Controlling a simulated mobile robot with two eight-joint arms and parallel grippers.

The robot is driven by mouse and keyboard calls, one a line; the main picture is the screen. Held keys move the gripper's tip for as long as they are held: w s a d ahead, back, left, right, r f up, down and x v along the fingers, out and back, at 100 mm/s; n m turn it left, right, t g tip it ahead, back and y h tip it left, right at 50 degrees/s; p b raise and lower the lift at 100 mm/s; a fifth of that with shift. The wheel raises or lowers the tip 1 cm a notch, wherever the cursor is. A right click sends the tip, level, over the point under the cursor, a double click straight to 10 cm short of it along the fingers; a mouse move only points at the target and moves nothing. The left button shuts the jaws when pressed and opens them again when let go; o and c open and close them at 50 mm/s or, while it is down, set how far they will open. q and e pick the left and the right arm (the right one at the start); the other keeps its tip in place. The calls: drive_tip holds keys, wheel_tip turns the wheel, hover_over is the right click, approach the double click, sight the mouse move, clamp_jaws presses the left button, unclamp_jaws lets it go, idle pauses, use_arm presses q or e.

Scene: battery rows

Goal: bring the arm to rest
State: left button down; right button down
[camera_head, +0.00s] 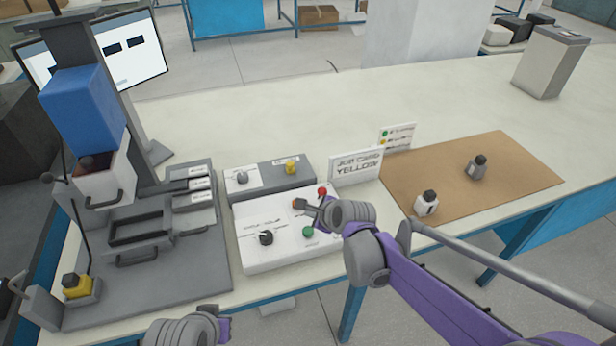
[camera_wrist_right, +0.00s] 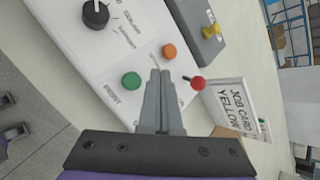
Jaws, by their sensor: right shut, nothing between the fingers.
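My right gripper (camera_head: 311,207) is over the white control panel (camera_head: 250,222), its fingers shut with nothing between them. In the right wrist view its fingertips (camera_wrist_right: 160,74) appear between a green button (camera_wrist_right: 131,81) and a red knob (camera_wrist_right: 197,83), with an orange button (camera_wrist_right: 169,51) just beyond. Whether the tips touch the panel cannot be told. My right arm (camera_head: 430,290) reaches in from the lower right. Part of my left arm (camera_head: 185,331) shows at the bottom edge; its fingers are out of frame.
A black knob (camera_head: 266,238) is on the panel. Behind stand a grey switch box (camera_head: 266,178) and a job card reading YELLOW (camera_head: 355,166). A press-like station (camera_head: 90,130) stands left. A brown mat (camera_head: 520,165) holds two small blocks. The table behind is mostly clear.

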drive_tip(key=s+d+n+h, duration=0.1)
drive_tip(key=s+d+n, duration=0.4)
drive_tip(key=s+n, duration=0.2)
drive_tip(key=s+d+f+n+g+h, duration=0.1)
drive_tip(key=s+d+n+h, duration=0.1)
drive_tip(key=s+d+n, duration=0.4)
drive_tip(key=s+d+n+g+h, duration=0.1)
drive_tip(key=s+d+n, duration=0.4)
drive_tip(key=s, duration=0.9)
drive_tip(key=n, duration=0.3)
drive_tip(key=shift+s+d+f+h, duration=0.25)
drive_tip(key=shift+s+d+h, duration=0.05)
drive_tip(key=shift+d, duration=0.1)
